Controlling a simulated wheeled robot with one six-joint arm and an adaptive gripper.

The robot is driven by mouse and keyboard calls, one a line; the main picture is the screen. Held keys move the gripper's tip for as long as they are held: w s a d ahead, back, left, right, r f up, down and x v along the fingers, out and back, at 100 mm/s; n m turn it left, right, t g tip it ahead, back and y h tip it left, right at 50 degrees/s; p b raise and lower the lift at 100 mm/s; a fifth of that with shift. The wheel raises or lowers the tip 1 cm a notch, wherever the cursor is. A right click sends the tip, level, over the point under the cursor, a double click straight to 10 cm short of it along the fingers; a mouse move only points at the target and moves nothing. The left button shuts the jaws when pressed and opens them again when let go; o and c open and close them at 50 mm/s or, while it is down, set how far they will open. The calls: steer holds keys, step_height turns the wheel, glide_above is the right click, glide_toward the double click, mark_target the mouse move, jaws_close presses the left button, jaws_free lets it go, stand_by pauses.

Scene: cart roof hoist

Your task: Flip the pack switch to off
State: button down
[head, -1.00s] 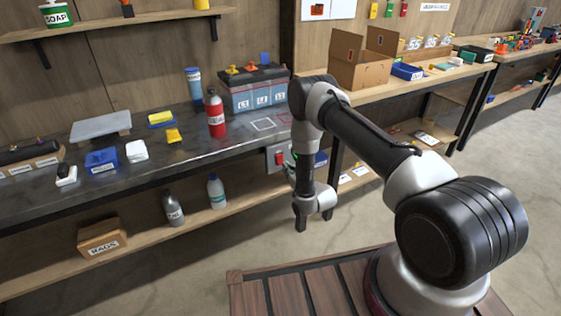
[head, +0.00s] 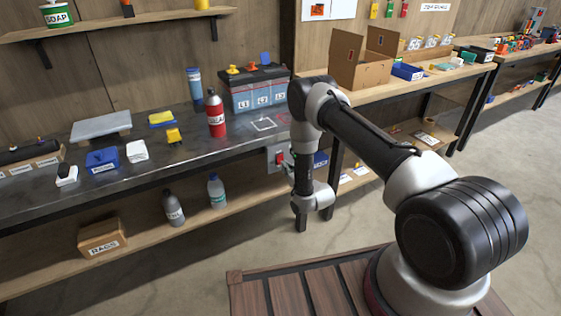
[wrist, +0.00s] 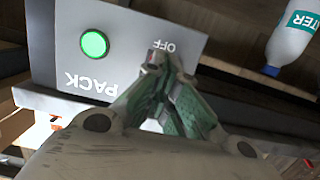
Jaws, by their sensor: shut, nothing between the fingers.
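The grey pack switch panel (wrist: 60,45) fills the upper left of the wrist view, upside down, with the words PACK and OFF. A round green lamp (wrist: 94,44) on it is lit. My gripper (wrist: 160,62) is shut and empty, its fingertips right at the panel beside the OFF label. A small metal and reddish part shows at the tips, likely the switch lever; its position and whether it is touched cannot be told. In the head view the panel (head: 272,156) sits at the bench's front edge, partly hidden by my arm.
A bench (head: 50,210) holds a battery pack (head: 258,97), a red bottle (head: 216,118) and small trays. Below, a wooden shelf (head: 145,232) carries two bottles and a rags box (head: 103,237). The water bottle (wrist: 292,38) shows right of the panel in the wrist view.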

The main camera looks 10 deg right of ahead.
steer(key=shift+x, duration=1.15)
stand_by(1.1)
steer(key=v, duration=0.7)
stand_by(0.4)
